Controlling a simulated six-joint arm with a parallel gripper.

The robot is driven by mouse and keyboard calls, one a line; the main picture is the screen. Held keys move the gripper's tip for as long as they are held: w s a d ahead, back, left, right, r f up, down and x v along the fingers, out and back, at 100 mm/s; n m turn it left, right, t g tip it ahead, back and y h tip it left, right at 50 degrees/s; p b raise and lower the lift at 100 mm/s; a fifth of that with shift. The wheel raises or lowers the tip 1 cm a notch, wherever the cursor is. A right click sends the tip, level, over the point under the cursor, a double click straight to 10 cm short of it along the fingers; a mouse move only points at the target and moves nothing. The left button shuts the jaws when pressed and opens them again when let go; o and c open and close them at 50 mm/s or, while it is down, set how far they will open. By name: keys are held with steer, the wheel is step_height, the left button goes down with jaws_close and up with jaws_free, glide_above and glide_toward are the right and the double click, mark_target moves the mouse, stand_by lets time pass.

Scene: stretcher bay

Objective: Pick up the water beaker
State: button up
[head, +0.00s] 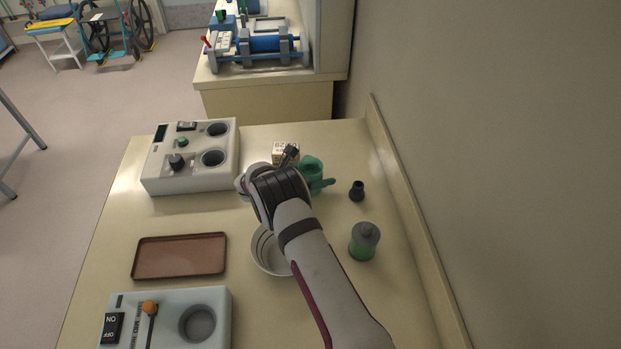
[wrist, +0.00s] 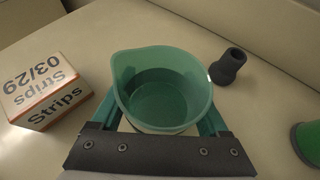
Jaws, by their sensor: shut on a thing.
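The water beaker is a translucent green cup with a pouring lip. In the wrist view the beaker (wrist: 163,84) stands upright between the fingers of my gripper (wrist: 162,112), which is shut on its sides. Its inside is darker green below; I cannot tell where a water surface lies. In the head view the beaker (head: 312,167) is at the back right of the counter, partly hidden by my gripper (head: 308,180). I cannot tell whether its base touches the counter.
A strips box (wrist: 47,91) stands left of the beaker, and a small dark stopper-like piece (wrist: 228,66) right of it. A green jar with a grey lid (head: 364,241), a white bowl (head: 266,256), a brown tray (head: 180,256) and two device boxes (head: 192,178) (head: 215,300) share the counter. A wall runs along the right.

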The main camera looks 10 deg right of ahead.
mark_target(319, 163)
steer(key=shift+r, duration=0.1)
steer(key=shift+r, duration=0.55)
step_height(319, 163, up, 3)
steer(key=shift+f, duration=0.1)
steer(key=s+d+r, duration=0.2)
steer(key=d, duration=0.1)
steer(key=s+d+r, duration=0.2)
steer(key=d, duration=0.1)
steer(key=s+d+r, duration=0.1)
steer(key=d+r, duration=0.2)
steer(key=d, duration=0.1)
steer(key=shift+s, duration=0.4)
stand_by(1.0)
